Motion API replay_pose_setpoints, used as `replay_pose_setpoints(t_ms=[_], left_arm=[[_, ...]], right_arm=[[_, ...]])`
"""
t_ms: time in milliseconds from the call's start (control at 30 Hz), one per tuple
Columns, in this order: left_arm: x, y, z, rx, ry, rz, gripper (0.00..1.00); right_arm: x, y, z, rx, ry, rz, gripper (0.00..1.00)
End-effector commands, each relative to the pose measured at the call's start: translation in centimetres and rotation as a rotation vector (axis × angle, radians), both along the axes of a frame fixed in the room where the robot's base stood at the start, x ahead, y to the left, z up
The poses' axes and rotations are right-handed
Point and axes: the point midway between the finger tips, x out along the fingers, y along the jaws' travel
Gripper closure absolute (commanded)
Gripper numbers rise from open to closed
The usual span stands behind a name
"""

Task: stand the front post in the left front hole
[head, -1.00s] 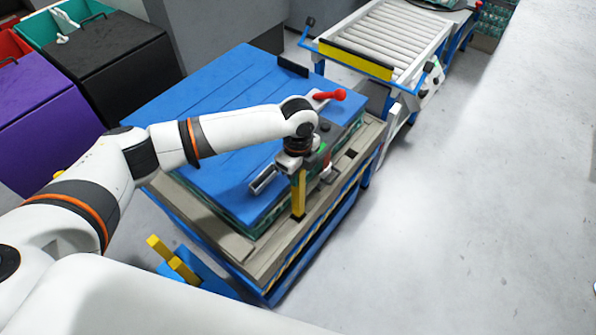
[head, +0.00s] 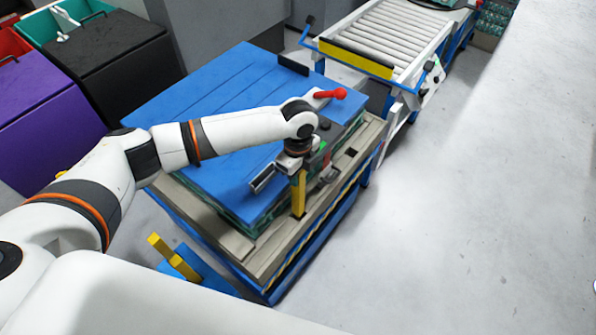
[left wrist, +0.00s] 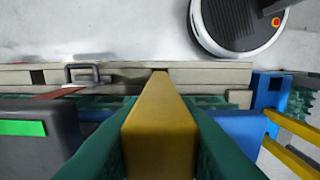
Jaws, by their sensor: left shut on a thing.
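My left gripper (head: 297,172) is shut on an upright yellow post, the front post (head: 298,196). The post's lower end meets the grey-brown border of the pallet (head: 262,262) near its front corner, with a dark patch around its foot. The left front hole is hidden by the post, and I cannot tell how deep the end sits. In the left wrist view the post (left wrist: 160,125) runs between the green fingers to the border. Another square hole (head: 351,153) is open farther along the same border. My right gripper is not in view.
A blue cover (head: 215,105) lies over green trays beside the post. A red handle (head: 330,94) lies on it. A roller conveyor (head: 385,40) is at the back; the floor to the right is clear.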

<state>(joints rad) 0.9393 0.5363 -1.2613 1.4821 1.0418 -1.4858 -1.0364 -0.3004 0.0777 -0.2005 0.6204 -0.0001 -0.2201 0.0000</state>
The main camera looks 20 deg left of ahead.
Motion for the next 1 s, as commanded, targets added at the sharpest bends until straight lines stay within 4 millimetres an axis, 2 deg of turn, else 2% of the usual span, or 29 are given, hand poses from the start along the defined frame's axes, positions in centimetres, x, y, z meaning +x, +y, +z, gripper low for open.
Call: replay_pose_setpoints(t_ms=[1000], left_arm=[[0.0, 0.0, -3.7, -0.001, -0.001, 0.000, 1.00]], right_arm=[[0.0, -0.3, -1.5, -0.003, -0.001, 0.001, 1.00]])
